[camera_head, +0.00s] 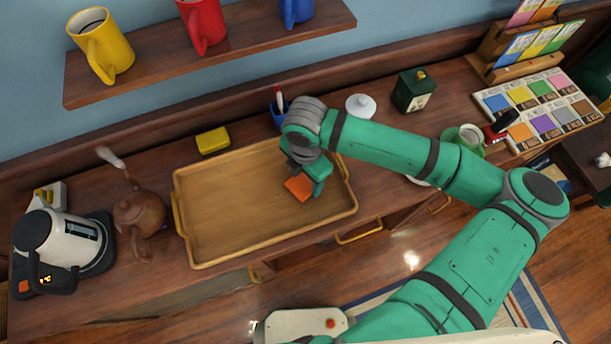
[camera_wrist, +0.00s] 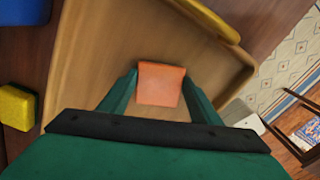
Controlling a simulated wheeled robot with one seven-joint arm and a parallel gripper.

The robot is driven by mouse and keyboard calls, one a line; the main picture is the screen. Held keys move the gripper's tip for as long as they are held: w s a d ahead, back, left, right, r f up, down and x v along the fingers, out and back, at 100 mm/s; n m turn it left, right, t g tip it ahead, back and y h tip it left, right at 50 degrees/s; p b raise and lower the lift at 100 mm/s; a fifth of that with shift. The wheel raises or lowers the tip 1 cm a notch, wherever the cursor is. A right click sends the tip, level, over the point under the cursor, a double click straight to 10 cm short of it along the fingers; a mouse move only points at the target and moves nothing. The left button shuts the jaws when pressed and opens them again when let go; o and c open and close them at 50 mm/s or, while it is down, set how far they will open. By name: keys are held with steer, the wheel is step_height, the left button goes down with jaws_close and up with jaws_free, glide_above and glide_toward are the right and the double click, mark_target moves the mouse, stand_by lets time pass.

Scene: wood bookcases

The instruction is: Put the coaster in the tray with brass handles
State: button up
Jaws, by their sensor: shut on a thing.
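The coaster (camera_head: 299,188) is a small orange square. My gripper (camera_head: 306,184) is shut on it, over the right part of the wooden tray with brass handles (camera_head: 225,225). In the wrist view the coaster (camera_wrist: 161,84) sits between the two green fingers of my gripper (camera_wrist: 160,92), with the tray floor (camera_wrist: 105,70) beyond it. The tray is otherwise empty. I cannot tell whether the coaster touches the tray floor or is held just above it.
A brown teapot (camera_head: 138,212) and a kettle (camera_head: 60,240) stand left of the tray. A yellow sponge (camera_head: 212,140) and a blue cup (camera_head: 277,113) are behind it. A white lidded pot (camera_head: 360,106) and green box (camera_head: 413,91) stand behind my arm. Mugs (camera_head: 101,45) stand on the shelf above.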

mark_target(306, 181)
steer(key=shift+f, duration=0.25)
steer(key=o, duration=1.2)
steer(key=shift+d, duration=0.1)
steer(key=shift+w+r, duration=0.1)
step_height(306, 181, up, 12)
steer(key=shift+r, duration=0.2)
